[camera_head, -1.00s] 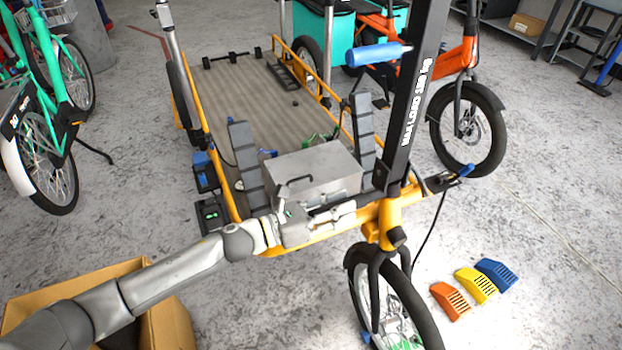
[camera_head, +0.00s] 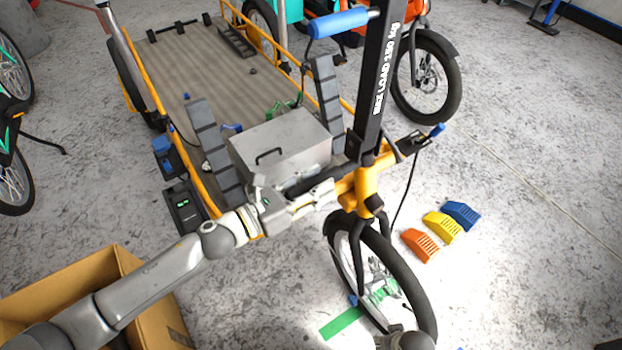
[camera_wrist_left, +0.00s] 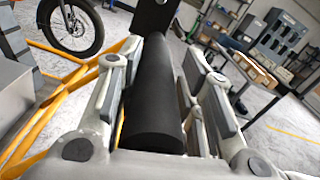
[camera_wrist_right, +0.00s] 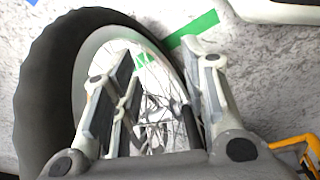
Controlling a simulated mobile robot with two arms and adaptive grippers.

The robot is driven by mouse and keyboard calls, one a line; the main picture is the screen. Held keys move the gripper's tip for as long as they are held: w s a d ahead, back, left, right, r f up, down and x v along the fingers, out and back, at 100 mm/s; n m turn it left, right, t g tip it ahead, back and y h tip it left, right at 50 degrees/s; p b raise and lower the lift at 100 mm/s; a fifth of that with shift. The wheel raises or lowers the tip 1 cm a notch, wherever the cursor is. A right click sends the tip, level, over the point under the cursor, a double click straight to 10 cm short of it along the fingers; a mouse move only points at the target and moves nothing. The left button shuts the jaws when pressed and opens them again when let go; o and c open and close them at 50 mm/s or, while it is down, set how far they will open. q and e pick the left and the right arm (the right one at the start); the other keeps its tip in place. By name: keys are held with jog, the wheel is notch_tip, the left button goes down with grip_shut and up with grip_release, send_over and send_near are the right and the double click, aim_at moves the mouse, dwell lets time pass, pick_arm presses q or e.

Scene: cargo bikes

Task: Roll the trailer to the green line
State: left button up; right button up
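The trailer is a yellow-framed cargo trailer with a brown deck (camera_head: 215,80), a grey metal box (camera_head: 282,146) on it, and a front wheel (camera_head: 415,285). My left gripper (camera_head: 305,195) is shut on the trailer's black handlebar grip (camera_wrist_left: 152,105), which lies between its fingers in the left wrist view. The green line (camera_head: 341,323) shows on the floor beside the front wheel, and green shows through the spokes. The tyre hides part of it. My right gripper (camera_wrist_right: 165,95) is open and empty above the wheel (camera_wrist_right: 45,85); the green line (camera_wrist_right: 190,30) lies beyond it.
Orange (camera_head: 420,245), yellow (camera_head: 442,228) and blue (camera_head: 461,215) wedge blocks lie right of the front wheel. A cardboard box (camera_head: 100,285) stands at lower left. An orange bike (camera_head: 425,80) stands behind at right. Floor at right is mostly clear.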

pick_arm(q)
jog(key=shift+o, duration=1.2)
jog(key=shift+s+d, duration=0.1)
jog(key=shift+d, duration=0.05)
jog(key=shift+a, duration=0.2)
jog(key=shift+a, duration=0.2)
jog(key=v, duration=1.1)
jog(key=shift+s, duration=0.35)
jog(key=shift+w, duration=0.1)
